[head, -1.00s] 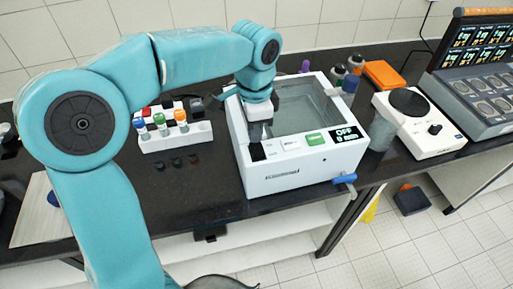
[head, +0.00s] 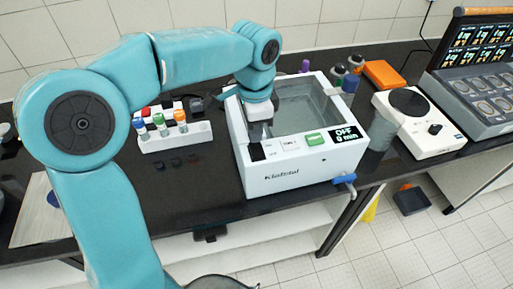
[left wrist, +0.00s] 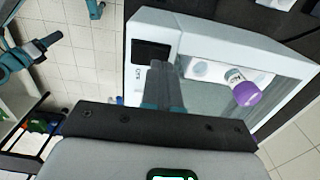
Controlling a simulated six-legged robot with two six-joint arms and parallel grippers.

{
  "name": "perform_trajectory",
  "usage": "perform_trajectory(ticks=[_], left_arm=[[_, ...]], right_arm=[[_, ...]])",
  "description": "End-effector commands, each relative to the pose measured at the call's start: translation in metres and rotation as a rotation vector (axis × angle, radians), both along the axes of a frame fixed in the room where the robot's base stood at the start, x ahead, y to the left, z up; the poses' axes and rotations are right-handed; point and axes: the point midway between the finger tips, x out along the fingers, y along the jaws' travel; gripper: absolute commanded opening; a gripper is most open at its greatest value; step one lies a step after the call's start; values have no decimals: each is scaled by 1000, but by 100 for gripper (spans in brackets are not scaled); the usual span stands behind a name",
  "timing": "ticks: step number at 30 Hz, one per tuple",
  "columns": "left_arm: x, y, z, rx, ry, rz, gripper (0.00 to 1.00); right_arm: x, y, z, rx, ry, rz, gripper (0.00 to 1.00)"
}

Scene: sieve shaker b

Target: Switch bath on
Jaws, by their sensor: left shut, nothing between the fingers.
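The bath (head: 292,176) is a white box with a clear basin, standing on the dark bench in the middle of the head view. Its display (head: 348,133) reads OFF and 0 min. A green button (head: 315,139) and a white label sit left of the display. A black part (head: 257,152) is at the panel's left end. My left gripper (head: 266,135) is shut and empty, pointing down just above that end; contact cannot be told. In the left wrist view, its fingers (left wrist: 162,88) are together over the bath's rim, beside a black panel (left wrist: 151,52). My right gripper is out of view.
A rack (head: 175,138) with several coloured-cap tubes stands left of the bath. A blue-handled tap (head: 344,179) sticks out at the bath's front right. A white device with a black disc (head: 408,101) stands to the right. A purple-capped bottle (left wrist: 245,93) shows in the wrist view.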

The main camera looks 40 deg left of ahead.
Motion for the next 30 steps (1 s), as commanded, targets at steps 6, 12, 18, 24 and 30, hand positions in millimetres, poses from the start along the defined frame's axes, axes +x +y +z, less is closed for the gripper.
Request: perform_trajectory(ticks=[6, 12, 18, 24, 30], left_arm=[[0, 0, -3, 0, 0, 0, 0], [0, 0, -6, 0, 0, 0, 0], [0, 0, -9, 0, 0, 0, 0], [0, 0, -12, 0, 0, 0, 0], [0, 0, -15, 0, 0, 0, 0]], right_arm=[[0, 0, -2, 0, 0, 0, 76], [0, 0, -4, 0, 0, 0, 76], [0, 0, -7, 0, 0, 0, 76], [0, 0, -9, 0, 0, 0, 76], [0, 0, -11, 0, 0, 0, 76]])
